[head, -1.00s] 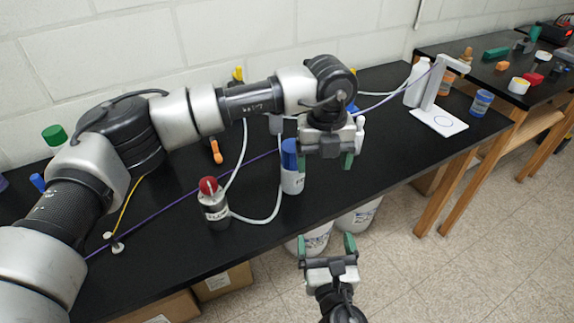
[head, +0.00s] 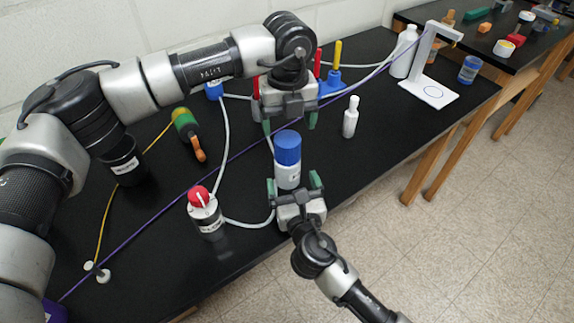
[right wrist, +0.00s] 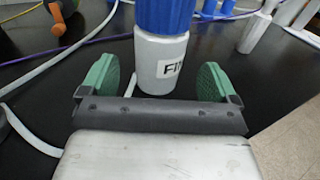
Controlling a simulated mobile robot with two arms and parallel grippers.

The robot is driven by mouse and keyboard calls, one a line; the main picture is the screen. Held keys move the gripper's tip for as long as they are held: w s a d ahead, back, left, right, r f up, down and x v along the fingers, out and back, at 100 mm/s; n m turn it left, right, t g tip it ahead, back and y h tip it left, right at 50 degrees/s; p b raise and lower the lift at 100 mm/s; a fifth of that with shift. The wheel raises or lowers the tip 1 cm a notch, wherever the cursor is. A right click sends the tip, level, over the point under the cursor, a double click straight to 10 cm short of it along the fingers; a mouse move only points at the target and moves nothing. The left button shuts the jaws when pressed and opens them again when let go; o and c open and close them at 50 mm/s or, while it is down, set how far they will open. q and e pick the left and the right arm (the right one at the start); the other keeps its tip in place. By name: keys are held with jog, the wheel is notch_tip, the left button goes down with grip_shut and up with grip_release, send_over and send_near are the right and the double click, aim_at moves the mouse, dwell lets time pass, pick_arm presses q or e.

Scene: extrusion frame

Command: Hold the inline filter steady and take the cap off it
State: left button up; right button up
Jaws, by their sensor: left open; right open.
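The inline filter (head: 287,176) is a white cylinder with a blue cap (head: 287,147), standing upright on the black table. In the right wrist view its white body (right wrist: 162,64) carries a label partly reading "FI", and the blue cap (right wrist: 164,15) is cut off by the top edge. My right gripper (head: 295,184) is open, its green fingers on either side of the lower body with gaps, the filter just ahead of the palm. My left gripper (head: 290,126) is open above and around the level of the cap, slightly behind it; contact cannot be told.
A red-topped canister (head: 206,212) with a hose stands left of the filter. A white bottle (head: 350,118) stands to the right. A purple cord (head: 160,224) crosses the table. A white stand (head: 430,88) is at the back right.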

aim_at(288, 139)
jog(key=shift+x, duration=2.6)
jog(key=c, duration=1.6)
grip_shut()
pick_arm(q)
jog(key=m, duration=0.6)
jog(key=shift+m, duration=0.3)
jog(key=m, duration=0.6)
jog(key=shift+m, duration=0.3)
jog(key=shift+f, duration=4)
jog(key=shift+c, duration=0.3)
